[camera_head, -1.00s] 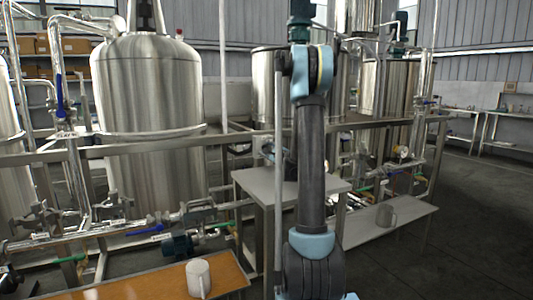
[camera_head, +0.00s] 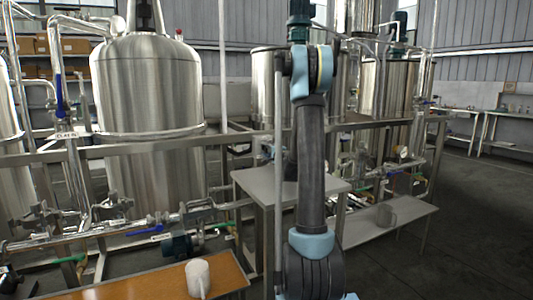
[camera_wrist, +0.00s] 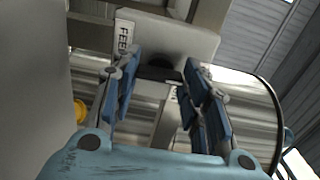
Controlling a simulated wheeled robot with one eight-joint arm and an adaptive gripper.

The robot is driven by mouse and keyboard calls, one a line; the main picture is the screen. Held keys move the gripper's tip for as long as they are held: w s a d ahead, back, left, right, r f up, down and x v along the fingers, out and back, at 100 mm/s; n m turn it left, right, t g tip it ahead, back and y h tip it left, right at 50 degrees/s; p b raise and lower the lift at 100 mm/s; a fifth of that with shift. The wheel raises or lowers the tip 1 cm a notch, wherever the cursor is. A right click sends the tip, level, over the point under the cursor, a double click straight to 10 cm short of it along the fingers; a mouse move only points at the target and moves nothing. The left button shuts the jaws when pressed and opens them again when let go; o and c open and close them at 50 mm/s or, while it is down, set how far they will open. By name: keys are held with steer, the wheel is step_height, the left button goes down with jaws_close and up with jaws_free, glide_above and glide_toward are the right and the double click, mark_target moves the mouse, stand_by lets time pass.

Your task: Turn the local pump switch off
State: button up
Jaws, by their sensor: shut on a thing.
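The pump switch is a pale grey box (camera_wrist: 172,38) in the upper middle of the wrist view, with a label reading "FEED" on its left edge. A black knob (camera_wrist: 160,73) shows at its lower edge, between my fingertips. My gripper (camera_wrist: 163,75) has blue finger pads on both sides of the knob and is shut on it. The pads partly hide the knob, so I cannot tell its exact turn position. In the head view my arm hides the switch and the gripper.
A grey table (camera_head: 252,184) stands beside my arm. An orange-topped bench (camera_head: 125,290) with a white mug (camera_head: 198,279) is at the front left. A large steel tank (camera_head: 150,90) and pipework fill the left. A yellow part (camera_wrist: 80,111) shows in the wrist view. Open floor lies right.

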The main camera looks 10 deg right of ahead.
steer(key=shift+s+a+f, duration=0.1)
steer(key=shift+s, duration=0.1)
steer(key=shift+w, duration=0.1)
jaws_close()
steer(key=o, duration=1.1)
jaws_free()
steer(key=shift+w, duration=0.1)
steer(key=v, duration=1.2)
